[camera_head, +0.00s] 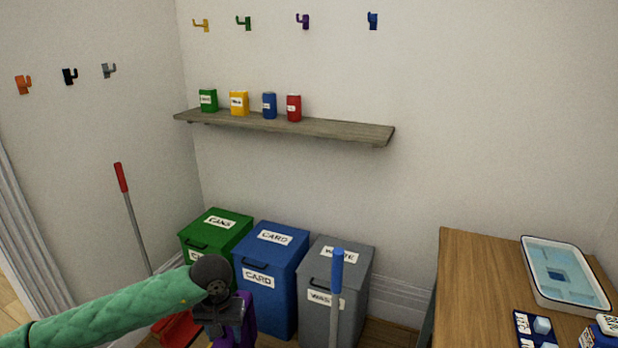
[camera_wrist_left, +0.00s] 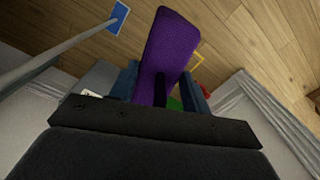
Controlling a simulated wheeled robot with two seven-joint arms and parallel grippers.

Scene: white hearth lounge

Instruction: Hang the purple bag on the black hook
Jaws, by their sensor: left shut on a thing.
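The black hook (camera_head: 69,76) is on the left wall, between an orange hook (camera_head: 23,84) and a grey hook (camera_head: 108,70). My left gripper (camera_head: 232,325) is low in the head view, in front of the bins, well below and right of the black hook. It is shut on the purple bag (camera_head: 246,318), which shows partly behind the gripper. In the left wrist view the purple bag (camera_wrist_left: 171,42) sticks out between the fingers of the left gripper (camera_wrist_left: 163,88). My right gripper is not in view.
Several coloured hooks line the back wall above a shelf (camera_head: 330,128) with small containers. Green (camera_head: 215,232), blue (camera_head: 270,262) and grey (camera_head: 335,268) bins stand below. A red-handled pole (camera_head: 132,220) leans at the left wall. A wooden table (camera_head: 480,270) is at right.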

